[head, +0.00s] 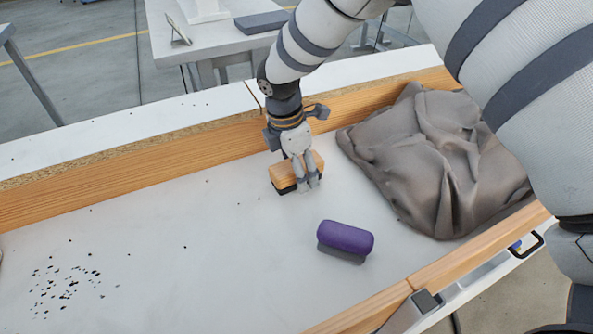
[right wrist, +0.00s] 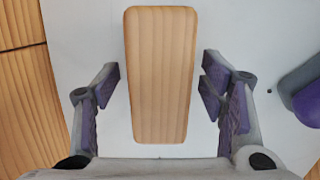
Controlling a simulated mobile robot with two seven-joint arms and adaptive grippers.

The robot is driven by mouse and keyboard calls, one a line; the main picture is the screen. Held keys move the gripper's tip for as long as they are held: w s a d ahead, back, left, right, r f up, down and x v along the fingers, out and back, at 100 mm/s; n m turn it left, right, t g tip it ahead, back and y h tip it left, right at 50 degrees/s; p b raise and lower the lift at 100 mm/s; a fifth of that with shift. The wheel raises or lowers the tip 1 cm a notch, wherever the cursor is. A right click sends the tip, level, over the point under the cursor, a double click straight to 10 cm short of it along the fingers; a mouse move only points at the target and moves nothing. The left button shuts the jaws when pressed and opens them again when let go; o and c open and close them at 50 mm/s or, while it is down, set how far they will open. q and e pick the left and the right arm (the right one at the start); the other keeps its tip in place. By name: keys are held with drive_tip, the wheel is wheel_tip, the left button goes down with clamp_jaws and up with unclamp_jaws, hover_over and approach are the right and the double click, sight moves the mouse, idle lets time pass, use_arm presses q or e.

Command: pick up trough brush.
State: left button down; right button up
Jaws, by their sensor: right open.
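The trough brush has a light wooden block with dark bristles under it. In the head view the brush (head: 283,175) lies on the white trough floor close to the back wooden wall. My right gripper (head: 306,184) is over it, pointing down. In the right wrist view the brush's wooden back (right wrist: 161,75) lies between the two open fingers (right wrist: 160,88), with a gap on both sides. The bristles are hidden there. My left gripper is not in view.
A crumpled grey-brown cloth (head: 437,160) fills the right end. Wooden walls (head: 130,182) edge the trough.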

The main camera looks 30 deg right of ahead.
drive_tip(key=shift+r, duration=0.1)
drive_tip(key=c, duration=1.3)
